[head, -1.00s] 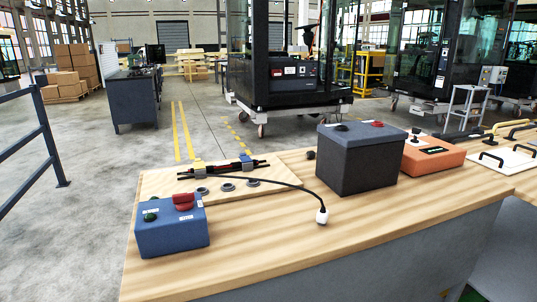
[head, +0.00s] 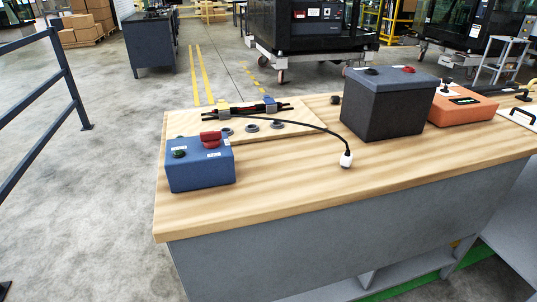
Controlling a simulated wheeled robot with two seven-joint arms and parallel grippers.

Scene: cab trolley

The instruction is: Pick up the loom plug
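The loom plug (head: 346,160) is a small white connector with a dark tip at the end of a black cable (head: 318,127). It lies on the bare wooden bench top (head: 300,185), in front of the dark grey box. The cable curves back to the loom (head: 248,110), a dark bundle with red and blue parts on a pale wooden board (head: 190,122). Neither of my grippers shows in the head view.
A blue box (head: 200,168) with a red and a green knob stands at the bench's left end. A dark grey battery-like box (head: 388,105) and an orange device (head: 463,105) stand to the right of the plug. Bench top in front of the plug is clear.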

